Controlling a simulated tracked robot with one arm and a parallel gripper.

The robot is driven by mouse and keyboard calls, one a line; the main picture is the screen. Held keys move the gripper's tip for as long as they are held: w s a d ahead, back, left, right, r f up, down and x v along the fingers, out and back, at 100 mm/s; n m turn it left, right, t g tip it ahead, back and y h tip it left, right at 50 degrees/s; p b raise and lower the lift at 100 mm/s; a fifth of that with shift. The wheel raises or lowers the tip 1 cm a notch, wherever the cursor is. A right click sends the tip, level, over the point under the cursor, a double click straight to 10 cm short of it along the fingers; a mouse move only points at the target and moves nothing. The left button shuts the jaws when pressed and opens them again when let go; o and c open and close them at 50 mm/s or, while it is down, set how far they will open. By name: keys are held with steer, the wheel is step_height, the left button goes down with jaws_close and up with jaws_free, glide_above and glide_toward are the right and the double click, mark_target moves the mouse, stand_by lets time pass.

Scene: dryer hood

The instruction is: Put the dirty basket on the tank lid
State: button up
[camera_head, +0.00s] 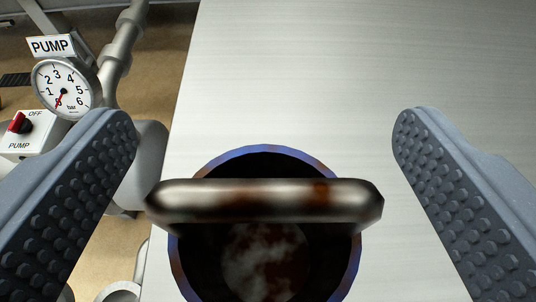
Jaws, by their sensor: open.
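The dirty basket (353,254) is in the lower middle of the view. It is a round, dark basket with a bluish, rust-stained rim and a thick, rusty metal handle (265,201) across its top. Whitish and reddish stains show on its inside bottom. My gripper (265,135) is open, with one studded grey finger on each side of the basket and handle. Neither finger appears to touch it. A pale, brushed flat surface (310,70) lies below and behind the basket; I cannot tell whether it is the tank lid. The basket's lower part is cut off.
At the left are a pressure gauge (62,88) under a PUMP sign (52,46), and a pump switch (20,124) with its red knob by OFF. Grey pipes (122,45) run beside the pale surface's left edge. The surface's upper right is clear.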

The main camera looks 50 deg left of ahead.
steer(key=p+v, duration=0.2)
steer(key=v, duration=1)
steer(key=w+d+r+m+t+h, duration=0.1)
steer(key=w+d+r+t+h, duration=0.1)
steer(key=w+d+r, duration=0.45)
steer(key=w+d+r+m+t+h, duration=0.1)
steer(key=w+d+r+t+h, duration=0.2)
steer(key=r, duration=0.6)
steer(key=d+r+m+h, duration=0.1)
steer(key=d+r+m, duration=0.1)
steer(key=d+r, duration=0.5)
steer(key=d+r+m+h, duration=0.1)
steer(key=d+r, duration=0.3)
steer(key=r, duration=0.5)
steer(key=s+d+r+m+h, duration=0.1)
steer(key=s+d+r, duration=0.2)
steer(key=s+r, duration=0.2)
steer(key=s+d+r+m+t+h, duration=0.1)
steer(key=s+d+r, duration=0.3)
steer(key=r, duration=0.7)
steer(key=s+d+r+m+h, duration=0.1)
steer(key=s+d+r+m, duration=0.2)
steer(key=s+r, duration=0.4)
steer(key=shift+s+d+r+t, duration=0.3)
steer(key=shift+s+r, duration=0.05)
steer(key=shift+r, duration=0.6)
